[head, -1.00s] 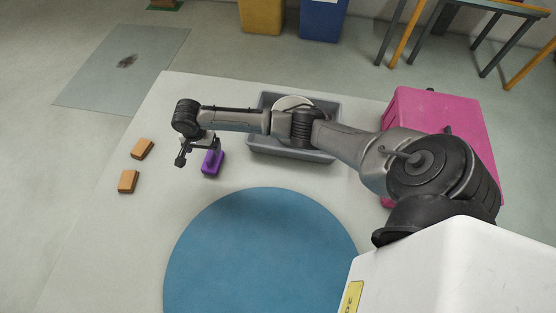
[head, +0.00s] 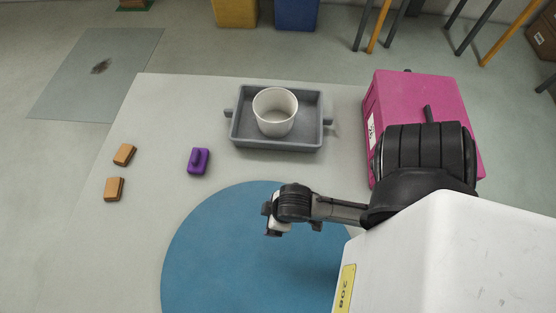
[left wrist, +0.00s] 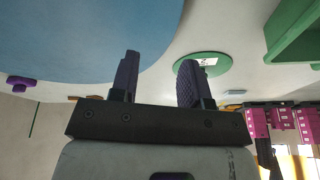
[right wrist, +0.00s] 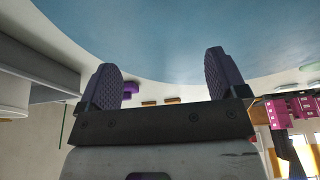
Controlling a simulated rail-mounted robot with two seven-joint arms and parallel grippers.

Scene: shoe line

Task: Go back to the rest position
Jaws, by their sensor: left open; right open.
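My right gripper (head: 272,230) hangs over the blue round mat (head: 215,255) in the head view, its arm folded back to the right. In the right wrist view my right gripper (right wrist: 163,80) has its two fingers wide apart with nothing between them. My left gripper (left wrist: 158,78) shows only in the left wrist view. Its fingers are apart and empty. The left arm is not seen in the head view.
A purple block with a raised grip (head: 198,161) and two orange-brown blocks (head: 124,154) (head: 114,189) lie on the left of the table. A grey tray (head: 308,142) holds a white pot (head: 275,113). A pink case (head: 420,92) stands at right, close to my right arm.

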